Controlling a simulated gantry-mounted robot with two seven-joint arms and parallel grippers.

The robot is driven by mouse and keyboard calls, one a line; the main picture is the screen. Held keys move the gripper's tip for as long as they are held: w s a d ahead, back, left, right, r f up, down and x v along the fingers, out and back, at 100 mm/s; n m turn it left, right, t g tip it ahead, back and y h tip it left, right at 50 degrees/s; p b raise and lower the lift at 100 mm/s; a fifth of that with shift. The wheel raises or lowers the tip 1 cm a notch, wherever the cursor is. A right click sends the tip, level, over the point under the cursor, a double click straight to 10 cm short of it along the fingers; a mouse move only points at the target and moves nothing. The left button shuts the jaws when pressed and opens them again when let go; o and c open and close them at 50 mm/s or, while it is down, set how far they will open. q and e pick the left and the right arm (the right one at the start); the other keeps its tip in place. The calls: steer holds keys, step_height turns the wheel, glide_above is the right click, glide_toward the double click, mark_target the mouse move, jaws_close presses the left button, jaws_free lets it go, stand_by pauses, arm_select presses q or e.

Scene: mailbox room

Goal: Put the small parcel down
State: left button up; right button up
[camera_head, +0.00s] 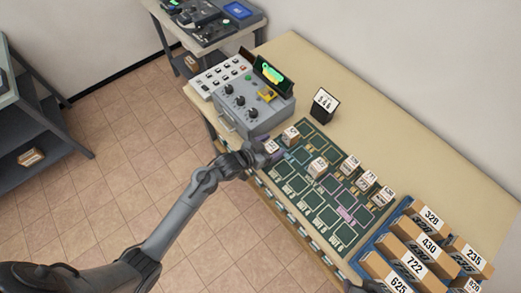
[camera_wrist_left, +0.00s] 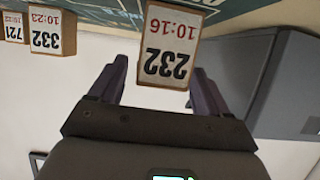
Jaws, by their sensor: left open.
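The small parcel (camera_wrist_left: 170,52), a little box labelled 232 and 10:16, shows between the two fingers of my left gripper (camera_wrist_left: 160,80) in the left wrist view. The fingers are apart, with a visible gap on the parcel's left side. In the head view my left gripper (camera_head: 266,152) is at the left edge of the dark green board (camera_head: 290,185), with the parcel (camera_head: 272,146) at its tips and partly hidden. Whether the parcel's underside touches the board is hard to tell. A dark shape at the bottom edge may be my right gripper; its jaws do not show.
Other small parcels stand on the board, among them one (camera_head: 291,134) close by and one (camera_head: 318,167) mid-board. A grey control box (camera_head: 245,102) stands behind, with a black number stand (camera_head: 323,105) on the table. Larger numbered boxes (camera_head: 430,247) fill a blue tray at right.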

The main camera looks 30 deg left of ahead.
arm_select(q)
steer(key=s+a+r+n+g+y, duration=0.1)
steer(key=s+g, duration=0.2)
steer(key=s, duration=0.7)
steer(key=s+a+r+n+g+y, duration=0.1)
steer(key=s+a+r+g+y, duration=0.1)
steer(key=s, duration=0.8)
steer(key=s+a+r+g+y+p, duration=0.1)
steer(key=s+r+g+y, duration=0.1)
steer(key=s, duration=0.8)
steer(key=shift+s+a+n+g, duration=0.15)
steer(key=shift+a+n+g, duration=0.25)
steer(key=shift+g, duration=0.5)
steer(key=shift+r, duration=0.2)
